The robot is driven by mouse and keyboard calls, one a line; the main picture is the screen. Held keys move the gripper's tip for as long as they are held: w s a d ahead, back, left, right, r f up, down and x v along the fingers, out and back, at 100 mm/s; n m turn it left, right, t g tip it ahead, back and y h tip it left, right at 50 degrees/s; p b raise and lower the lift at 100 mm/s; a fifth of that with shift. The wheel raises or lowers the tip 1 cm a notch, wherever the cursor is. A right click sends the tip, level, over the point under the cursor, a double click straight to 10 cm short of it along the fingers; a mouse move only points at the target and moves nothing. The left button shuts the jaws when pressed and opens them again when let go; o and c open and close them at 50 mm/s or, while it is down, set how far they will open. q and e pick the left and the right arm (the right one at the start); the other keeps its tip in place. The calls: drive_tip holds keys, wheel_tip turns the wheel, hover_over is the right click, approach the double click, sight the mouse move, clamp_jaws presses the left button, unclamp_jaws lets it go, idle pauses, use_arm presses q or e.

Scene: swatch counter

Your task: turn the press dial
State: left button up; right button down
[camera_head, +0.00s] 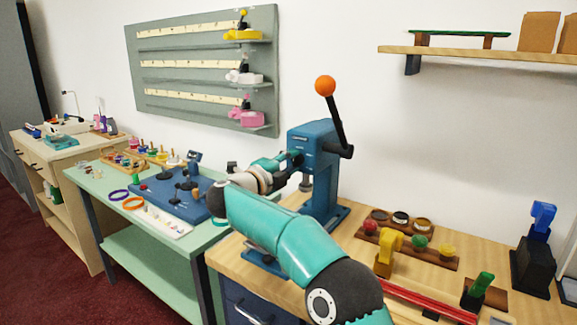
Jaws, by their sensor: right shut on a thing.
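The blue press (312,150) stands upright on the wooden counter, with a black lever ending in an orange ball (325,85). My right arm reaches up from the lower right. My right gripper (292,160) is at the left face of the press head, shut on the press dial. The fingers cover most of the dial, so its marks and its turn cannot be read. My left gripper is not in view.
A green table (93,181) on the left bears a blue board (160,196). On the wooden counter (350,246), right of the press, stand a yellow tool (384,262) and a tray of coloured knobs (440,259). A shelf (480,54) hangs above.

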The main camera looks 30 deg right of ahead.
drive_tip(key=shift+s+d+f, duration=0.1)
drive_tip(key=shift+d+f, duration=0.05)
drive_tip(key=shift+f, duration=0.15)
drive_tip(key=c, duration=0.8)
unclamp_jaws()
drive_tip(key=shift+c, duration=0.2)
drive_tip(key=shift+r, duration=0.2)
drive_tip(key=shift+a, duration=0.3)
drive_tip(key=v, duration=1.1)
drive_tip(key=shift+a, duration=0.25)
drive_tip(key=shift+s, duration=0.1)
